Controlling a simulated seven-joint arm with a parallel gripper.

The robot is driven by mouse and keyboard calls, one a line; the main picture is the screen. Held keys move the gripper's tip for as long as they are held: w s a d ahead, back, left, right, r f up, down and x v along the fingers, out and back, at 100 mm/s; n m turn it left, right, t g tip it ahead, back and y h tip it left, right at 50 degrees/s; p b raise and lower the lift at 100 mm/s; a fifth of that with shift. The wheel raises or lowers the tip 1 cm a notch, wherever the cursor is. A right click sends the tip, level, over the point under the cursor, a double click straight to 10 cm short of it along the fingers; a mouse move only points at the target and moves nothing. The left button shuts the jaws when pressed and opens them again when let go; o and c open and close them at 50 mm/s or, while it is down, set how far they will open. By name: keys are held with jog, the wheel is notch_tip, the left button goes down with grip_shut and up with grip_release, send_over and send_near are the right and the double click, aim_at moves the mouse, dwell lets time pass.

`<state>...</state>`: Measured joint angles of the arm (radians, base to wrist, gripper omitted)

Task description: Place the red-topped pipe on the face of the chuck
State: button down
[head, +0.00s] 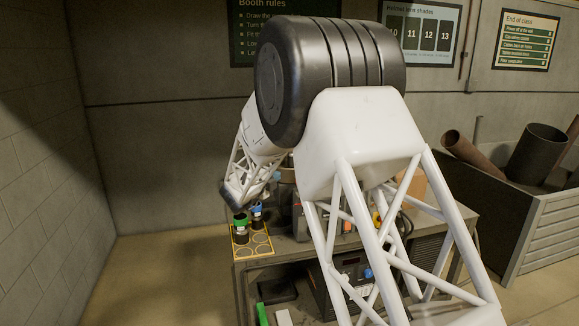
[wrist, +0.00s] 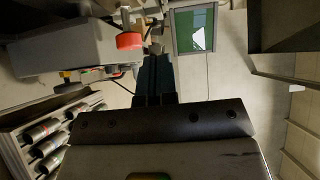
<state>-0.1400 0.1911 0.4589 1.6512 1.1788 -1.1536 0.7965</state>
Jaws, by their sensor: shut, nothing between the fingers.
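My gripper (wrist: 155,62) shows in the wrist view with its two dark fingers together and nothing between them. In the head view its dark end is at the far left of the bench, above the pipe tray (head: 236,254). A green-topped pipe (head: 241,224) and a blue-topped pipe (head: 257,212) stand at the back of the tray. Several dark pipes (wrist: 42,130) show at the lower left of the wrist view, apart from the fingers. I cannot pick out the red-topped pipe with certainty. I cannot make out the chuck's face; my arm hides much of the bench.
A grey machine body (wrist: 70,46) with a red knob-like part (wrist: 128,41) lies left of the fingers in the wrist view. A green panel (wrist: 194,30) is beyond them. A scrap bin (head: 535,235) with large pipes stands at right. Floor at left is clear.

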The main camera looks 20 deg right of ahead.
aim_at(288, 167)
jog(key=shift+w+d+f+m+h, duration=0.1)
jog(key=shift+f+m+h, duration=0.2)
jog(key=w+a+x, duration=0.1)
jog(key=w+x, duration=0.1)
jog(key=x, duration=1.1)
jog(key=shift+a+f, duration=0.15)
jog(key=shift+a, duration=0.25)
dwell(0.4)
jog(key=shift+w+d, duration=0.2)
jog(key=shift+w, duration=1.7)
jog(key=shift+s, duration=0.15)
